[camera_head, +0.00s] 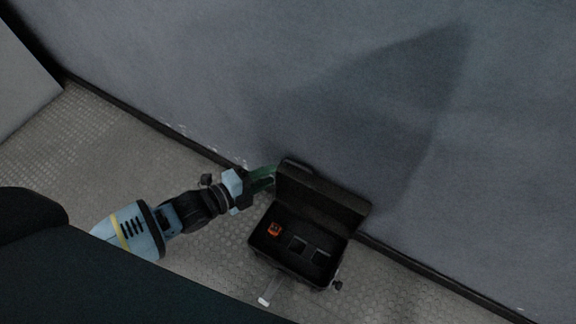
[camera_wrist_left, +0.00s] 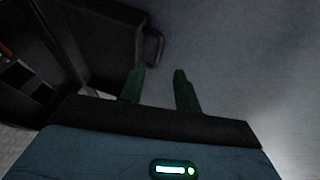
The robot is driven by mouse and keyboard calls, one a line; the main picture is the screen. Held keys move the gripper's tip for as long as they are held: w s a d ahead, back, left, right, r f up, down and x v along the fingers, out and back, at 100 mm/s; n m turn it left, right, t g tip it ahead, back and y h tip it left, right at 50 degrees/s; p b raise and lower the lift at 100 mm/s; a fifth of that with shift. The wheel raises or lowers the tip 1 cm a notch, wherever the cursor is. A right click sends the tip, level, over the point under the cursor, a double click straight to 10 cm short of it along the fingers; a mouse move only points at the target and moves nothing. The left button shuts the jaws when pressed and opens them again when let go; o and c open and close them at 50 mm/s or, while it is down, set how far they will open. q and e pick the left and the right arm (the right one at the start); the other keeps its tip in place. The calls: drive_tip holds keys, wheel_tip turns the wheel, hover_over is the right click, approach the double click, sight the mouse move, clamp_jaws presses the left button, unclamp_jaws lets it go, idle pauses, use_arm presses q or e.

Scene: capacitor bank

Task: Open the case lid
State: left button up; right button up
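The black case (camera_head: 282,262) stands on the floor by the wall with its lid (camera_head: 318,203) raised, so the inside shows. The lid leans up towards the wall. My left gripper (camera_head: 264,174) is beside the lid's upper left corner. In the left wrist view, the two green fingers (camera_wrist_left: 160,85) are apart with nothing between them. The lid (camera_wrist_left: 95,40) and its handle (camera_wrist_left: 154,46) lie just left of and beyond the fingers; whether a finger touches the lid cannot be told. I do not see my right gripper.
An orange item (camera_head: 274,229) and dark compartments show inside the case. A grey wall (camera_head: 300,80) rises close behind the lid. A small pale bar (camera_head: 269,291) lies in front of the case. Textured floor (camera_head: 110,145) at left is clear.

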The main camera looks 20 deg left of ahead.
sight(288, 174)
use_arm(q)
drive_tip(key=b+x, duration=0.3)
drive_tip(key=x, duration=0.4)
drive_tip(key=shift+w+f, duration=0.1)
drive_tip(key=shift+c, duration=0.3)
clamp_jaws()
